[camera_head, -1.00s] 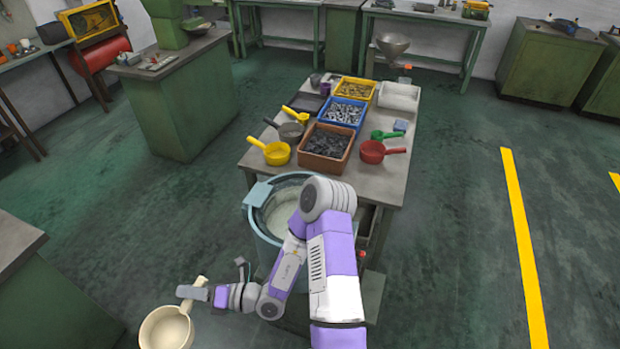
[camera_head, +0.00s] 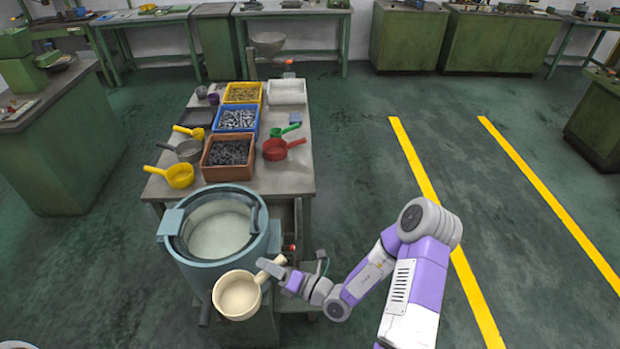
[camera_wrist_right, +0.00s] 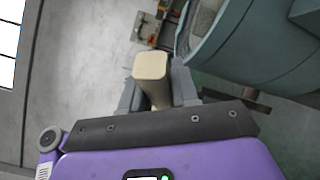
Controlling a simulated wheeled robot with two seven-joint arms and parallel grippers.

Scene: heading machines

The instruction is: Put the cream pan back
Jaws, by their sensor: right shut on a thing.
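The cream pan (camera_head: 238,298) is held in the air in front of the blue-grey round tub, its opening facing up and its bowl pointing left. My right gripper (camera_head: 274,268) is shut on the pan's handle. In the right wrist view the cream handle (camera_wrist_right: 152,72) stands between the fingers of my right gripper (camera_wrist_right: 157,95); the bowl is not visible there. My left gripper is not in view.
The blue-grey tub (camera_head: 180,248) with pale contents stands at the front of the worktable (camera_head: 290,180). The table holds yellow, grey, green and red pans (camera_head: 276,150), and yellow, blue and brown bins (camera_head: 208,165). Open floor lies to the right.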

